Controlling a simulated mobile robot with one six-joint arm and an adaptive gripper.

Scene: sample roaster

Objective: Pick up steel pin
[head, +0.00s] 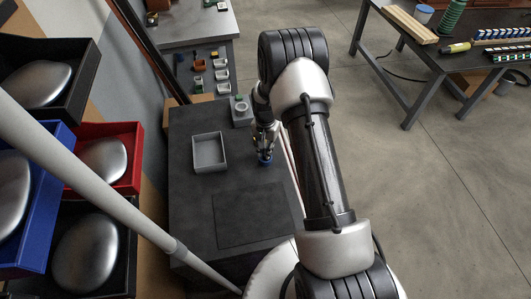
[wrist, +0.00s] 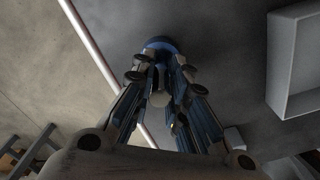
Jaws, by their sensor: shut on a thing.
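My gripper (head: 265,145) points down over the dark table, right of the grey tray. In the wrist view its two fingers (wrist: 161,70) are closed around the steel pin (wrist: 159,96), a slim grey piece whose rounded near end shows between them. A round blue piece (wrist: 160,45) is at the fingertips, at the pin's far end; it also shows below the gripper in the head view (head: 265,158). I cannot tell whether the blue piece rests on the table or is clear of it. The pin is hidden in the head view.
The open grey tray (head: 196,164) sits left of my gripper. A darker flat mat (head: 245,222) lies in front on the table (head: 190,215). Bins with silver lumps, including a red bin (head: 130,160), stand at left.

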